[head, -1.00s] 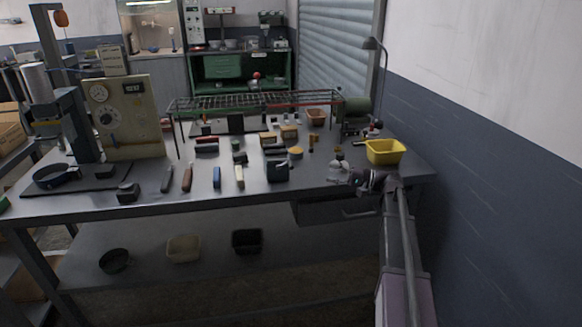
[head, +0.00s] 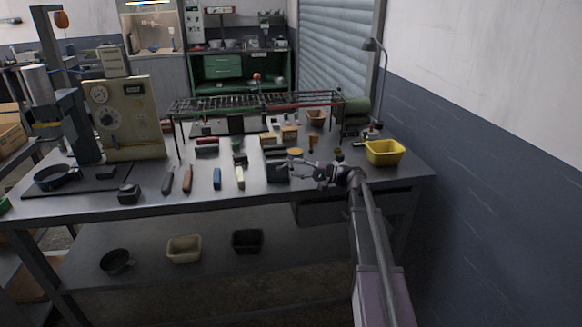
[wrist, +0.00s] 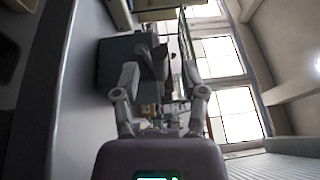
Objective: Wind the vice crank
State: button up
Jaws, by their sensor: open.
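The vice (head: 276,172) is a dark block near the front edge of the grey workbench (head: 80,203), right of the middle of the head view. In the wrist view a dark block that looks like the vice (wrist: 117,62) lies ahead, with a grey crank-like part (wrist: 156,62) standing out on its near side. My gripper (head: 304,172) is just right of the vice, pointing left at it. In the wrist view my gripper (wrist: 165,84) has its fingers spread, with the crank-like part beyond them and between them. I cannot tell if they touch. The crank is not clear in the head view.
A yellow bin (head: 385,152) stands on the bench right of my gripper. A blue-handled tool (head: 217,179) and other hand tools lie to the left. A wire rack (head: 250,103) stands behind. The bench front near the vice is mostly clear.

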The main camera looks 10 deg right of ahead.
jog(key=shift+x, duration=1.25)
grip_shut()
